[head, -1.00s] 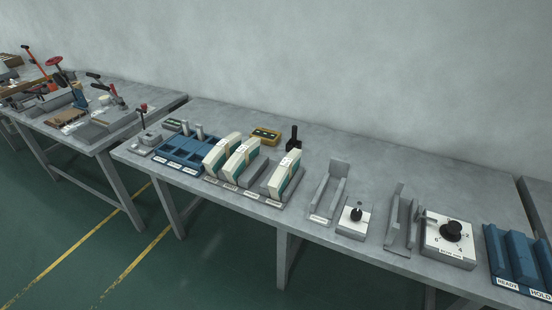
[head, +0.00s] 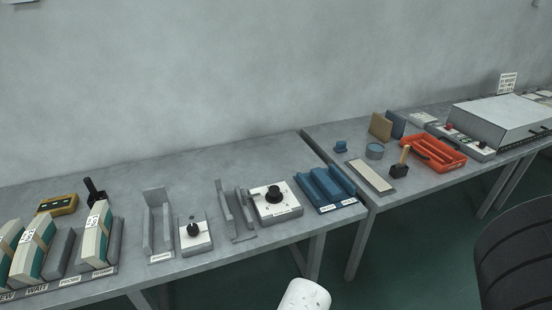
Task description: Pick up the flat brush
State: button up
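I cannot make out the flat brush for certain. A tool with a wooden handle and a dark block at its foot (head: 402,163) stands on the right table, left of the orange tray; I cannot tell whether it is a brush or a mallet. The orange tray (head: 458,155) has dark items in it, too small to name. My gripper is not in view; a white rounded part, perhaps of my arm, shows at the bottom edge.
The left table (head: 130,185) carries white-and-green blocks (head: 96,235), grey brackets, a dial box (head: 275,201) and a blue rack (head: 327,188). The right table holds a pale flat pad (head: 370,175), a blue tin (head: 375,151) and a grey machine (head: 505,118). A dark ribbed object (head: 515,255) stands at lower right.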

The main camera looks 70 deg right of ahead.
aim_at(402, 164)
jog(key=z, duration=2.35)
